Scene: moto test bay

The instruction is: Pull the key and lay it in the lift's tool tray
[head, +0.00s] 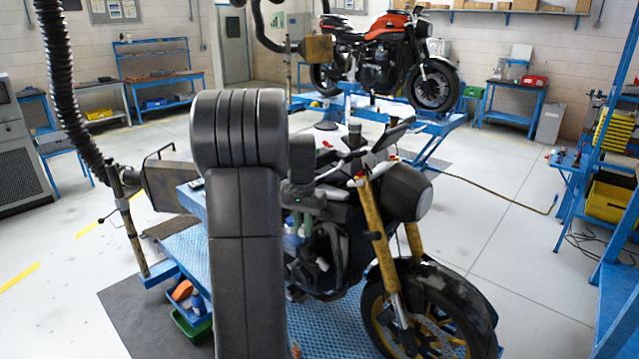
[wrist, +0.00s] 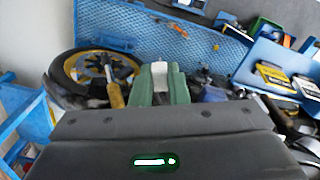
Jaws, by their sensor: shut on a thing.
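My gripper (head: 294,222) is over the near motorcycle (head: 405,195), partly hidden behind my arm in the head view. In the wrist view its green fingers (wrist: 160,80) are closed on a small pale piece (wrist: 159,69), which I take to be the key. Its lower part is hidden, so I cannot tell whether it is still in a lock. A blue tray (wrist: 244,77), probably the tool tray, lies at the right of the wrist view and holds yellow-and-black packs (wrist: 275,76).
The motorcycle's front wheel (wrist: 82,72) and gold fork stand close to my fingers. The blue lift deck (head: 345,327) is below. A second, orange motorcycle (head: 390,50) stands on a lift behind. Open floor (head: 520,240) lies to the right.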

